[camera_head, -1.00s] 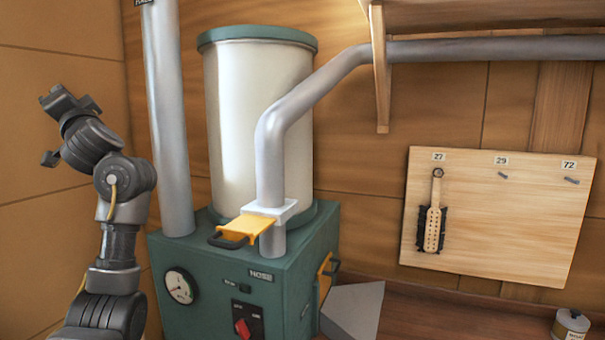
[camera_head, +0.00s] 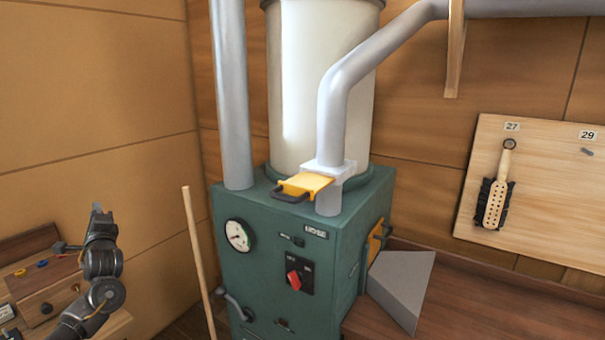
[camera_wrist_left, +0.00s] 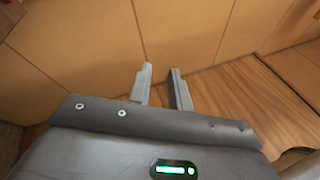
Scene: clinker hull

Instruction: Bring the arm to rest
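My left arm comes in at the lower left of the head view. Its gripper (camera_head: 98,212) points up, in front of the wooden wall and left of the green machine. In the left wrist view the two fingers (camera_wrist_left: 163,88) stand apart with nothing between them, so the gripper is open and empty. Behind them are wall panels and a brown plank surface. My right gripper is not in view.
The green machine (camera_head: 262,262) with a gauge, a red switch and a yellow slide plate (camera_head: 306,184) stands in the middle. A thin wooden pole (camera_head: 198,262) leans beside it. A wooden bench (camera_head: 25,284) is at the left. A brush (camera_head: 494,192) hangs on a board (camera_head: 540,200).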

